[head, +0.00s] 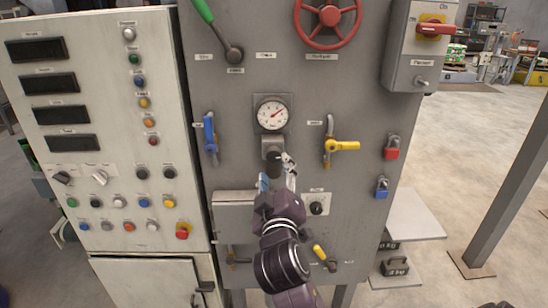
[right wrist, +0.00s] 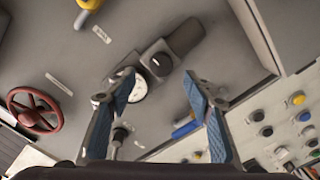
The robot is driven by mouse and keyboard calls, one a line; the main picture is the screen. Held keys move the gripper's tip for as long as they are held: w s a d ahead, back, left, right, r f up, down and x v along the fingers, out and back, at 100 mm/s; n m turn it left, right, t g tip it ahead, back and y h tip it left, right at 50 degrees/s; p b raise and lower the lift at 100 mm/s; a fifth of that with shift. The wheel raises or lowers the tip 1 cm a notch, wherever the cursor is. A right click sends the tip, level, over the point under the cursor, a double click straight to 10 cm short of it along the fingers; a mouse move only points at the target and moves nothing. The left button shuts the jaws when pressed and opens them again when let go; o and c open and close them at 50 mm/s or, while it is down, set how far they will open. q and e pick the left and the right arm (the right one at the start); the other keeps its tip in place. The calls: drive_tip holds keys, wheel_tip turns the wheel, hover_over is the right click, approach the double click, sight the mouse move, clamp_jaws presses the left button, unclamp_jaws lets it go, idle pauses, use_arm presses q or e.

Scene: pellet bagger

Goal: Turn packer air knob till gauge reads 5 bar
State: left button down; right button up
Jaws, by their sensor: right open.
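The round white gauge (head: 272,114) sits on the grey cabinet front, its red needle pointing up and right; its numbers are too small to read. Below it is a grey regulator block with the black air knob (head: 273,163) hanging under it. My right gripper (head: 277,174) is just below and in front of the knob, fingers open. In the right wrist view, the knob (right wrist: 159,64) shows beyond and between the spread blue-padded fingers (right wrist: 162,88), with no visible contact. The gauge (right wrist: 138,90) is partly hidden there by the left finger. My left gripper is not in view.
A blue handle (head: 210,138) is left of the gauge, a yellow valve handle (head: 342,146) to its right. A red wheel (head: 328,16) and green lever (head: 203,10) are above. A button panel (head: 105,130) stands left. A grey box (head: 235,215) protrudes lower left.

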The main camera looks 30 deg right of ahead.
sight(274, 158)
drive_tip(key=p+x, duration=0.1)
drive_tip(key=x, duration=0.4)
drive_tip(key=shift+w, duration=0.3)
drive_tip(key=shift+w+d+p, duration=0.35)
drive_tip(key=shift+w, duration=0.1)
drive_tip(key=shift+f, duration=0.1)
drive_tip(key=c, duration=1.2)
drive_tip(key=shift+o, duration=0.2)
